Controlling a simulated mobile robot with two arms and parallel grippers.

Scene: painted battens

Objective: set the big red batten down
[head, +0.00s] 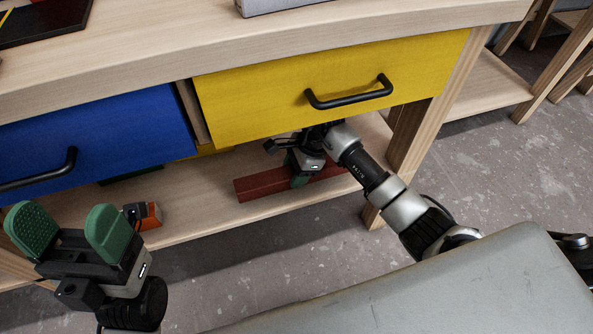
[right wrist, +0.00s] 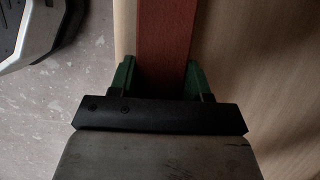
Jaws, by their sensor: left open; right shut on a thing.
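The big red batten (head: 262,185) lies along the lower shelf under the yellow drawer in the head view, near the shelf's front edge. My right gripper (head: 300,178) reaches in under the drawer and is shut on the batten near its middle. In the right wrist view the batten (right wrist: 166,45) runs between the two green fingers (right wrist: 160,80). Whether the batten touches the shelf or hangs just above it I cannot tell. My left gripper (head: 70,235) is open and empty, in front of the bench at the lower left.
The lower shelf (head: 205,205) has bare room left of the batten, up to an orange thing (head: 150,216). The yellow drawer (head: 270,95) and blue drawer (head: 95,130) hang above, with black handles. A wooden leg (head: 412,145) stands at the right.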

